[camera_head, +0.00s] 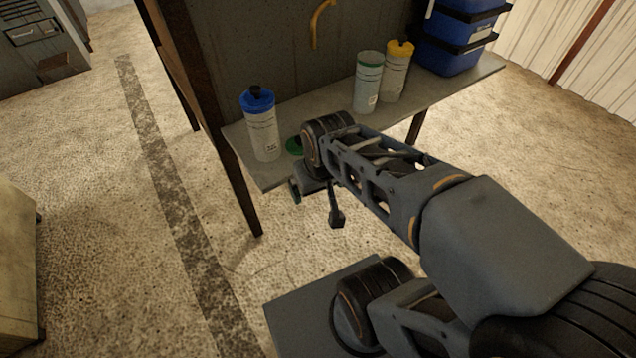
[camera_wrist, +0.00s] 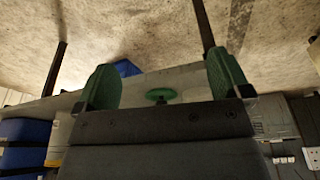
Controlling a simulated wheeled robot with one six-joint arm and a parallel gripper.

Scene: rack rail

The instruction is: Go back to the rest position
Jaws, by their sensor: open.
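My gripper (camera_head: 316,203) is open and empty just off the front edge of the shelf in the head view. In the wrist view its two green-padded fingers (camera_wrist: 164,76) stand wide apart with nothing held between them. A green lid (camera_head: 295,145) lies on the shelf, partly hidden behind my wrist; it also shows in the wrist view between the fingers, beyond them. My arm reaches from the lower right toward the shelf.
The grey shelf (camera_head: 278,177) holds a blue-capped bottle (camera_head: 262,138), a green-rimmed container (camera_head: 367,88), a yellow-topped container (camera_head: 397,75) and stacked blue boxes (camera_head: 447,57). A dark shelf post (camera_head: 243,190) stands left of my gripper.

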